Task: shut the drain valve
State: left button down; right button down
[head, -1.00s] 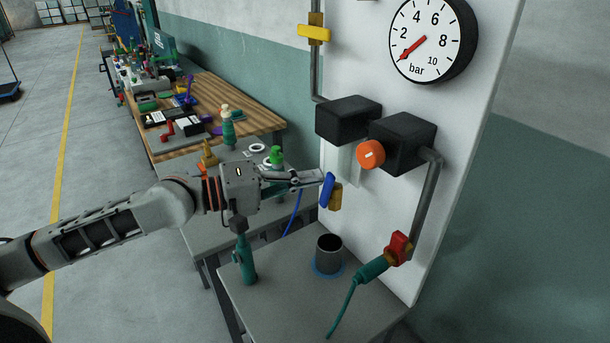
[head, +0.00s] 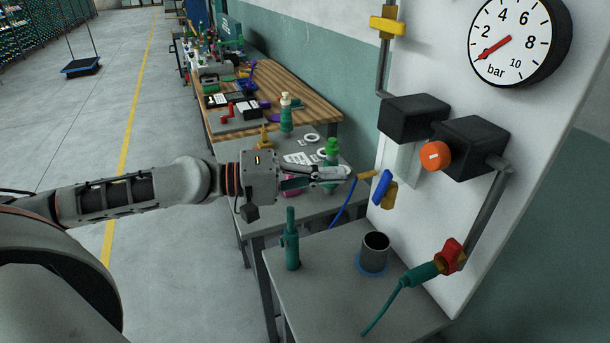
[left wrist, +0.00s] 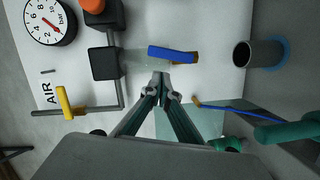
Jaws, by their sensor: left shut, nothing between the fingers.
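A valve with a blue lever (head: 382,187) and a brass body (head: 390,197) is on the white panel (head: 425,235), above an open grey cup (head: 375,250). I take it for the drain valve. The lever slants in the head view and lies nearly level in the left wrist view (left wrist: 172,53). My left gripper (head: 345,173) is shut and empty, a short way left of the lever and apart from it. Its closed fingertips (left wrist: 161,92) point toward the lever in the left wrist view. My right gripper is not in view.
A brass-tipped blue hose (head: 341,205) is beside my gripper. A green tool (head: 291,245) stands on the bench.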

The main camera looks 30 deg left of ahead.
pick_arm(q)
jog(key=shift+v, duration=2.55)
jog(key=w+b, duration=0.1)
jog(key=w+a+b, duration=0.1)
jog(key=w+r+b, duration=0.1)
jog(key=b, duration=0.1)
jog(key=shift+w+a, duration=0.25)
jog(key=shift+a, duration=0.15)
